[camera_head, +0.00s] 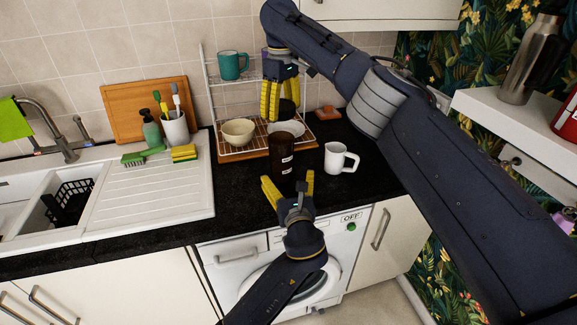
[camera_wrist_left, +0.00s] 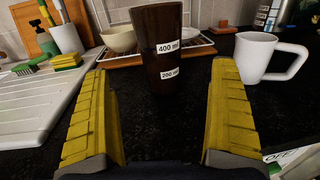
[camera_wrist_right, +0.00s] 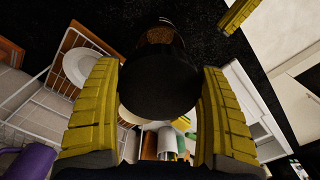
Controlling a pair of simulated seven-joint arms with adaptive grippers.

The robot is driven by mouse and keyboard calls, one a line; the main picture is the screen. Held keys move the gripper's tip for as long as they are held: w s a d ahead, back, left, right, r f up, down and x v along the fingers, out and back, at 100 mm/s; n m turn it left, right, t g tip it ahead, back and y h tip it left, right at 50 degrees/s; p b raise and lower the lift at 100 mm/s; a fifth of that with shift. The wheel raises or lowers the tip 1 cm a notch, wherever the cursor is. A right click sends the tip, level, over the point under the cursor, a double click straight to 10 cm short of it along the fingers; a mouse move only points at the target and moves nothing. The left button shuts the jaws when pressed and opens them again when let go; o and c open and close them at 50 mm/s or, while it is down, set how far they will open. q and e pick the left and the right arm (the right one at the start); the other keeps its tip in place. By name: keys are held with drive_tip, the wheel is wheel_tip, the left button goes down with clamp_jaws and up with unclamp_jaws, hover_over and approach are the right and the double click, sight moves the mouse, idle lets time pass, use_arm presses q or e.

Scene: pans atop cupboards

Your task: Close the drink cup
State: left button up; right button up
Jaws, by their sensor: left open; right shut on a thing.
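The drink cup (camera_head: 281,158) is a tall dark brown tumbler upright on the black counter. The left wrist view shows its white 400 ml and 200 ml labels on the cup's side (camera_wrist_left: 162,60). My right gripper (camera_head: 281,108) points down above and behind the cup, shut on a round black lid (camera_wrist_right: 160,85). The lid (camera_head: 287,110) is apart from the cup in the head view. The cup (camera_wrist_right: 160,34) shows beyond the lid in the right wrist view. My left gripper (camera_head: 287,183) is open and empty, just in front of the cup.
A white mug (camera_head: 340,160) stands close to the right of the cup. Behind the cup is a dish rack (camera_head: 222,100) with a cream bowl (camera_head: 238,131), a white plate (camera_head: 287,129) and a teal mug (camera_head: 231,66). The sink drainer (camera_head: 140,200) lies to the left.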

sight(281, 155)
use_arm(q)
drive_tip(key=shift+d, duration=0.1)
use_arm(e)
drive_tip(key=shift+s+d+f, duration=0.1)
drive_tip(key=shift+f, duration=0.2)
use_arm(q)
drive_tip(key=shift+w+a, duration=0.3)
drive_tip(key=shift+w, duration=1.7)
drive_tip(key=shift+w+a, duration=0.35)
drive_tip(key=shift+w, duration=1.6)
drive_tip(key=shift+w+a, duration=0.3)
drive_tip(key=shift+w, duration=1.7)
drive_tip(key=c, duration=1.7)
use_arm(e)
drive_tip(key=shift+s+f, duration=0.1)
drive_tip(key=shift+f, duration=2.45)
drive_tip(key=shift+f, duration=0.1)
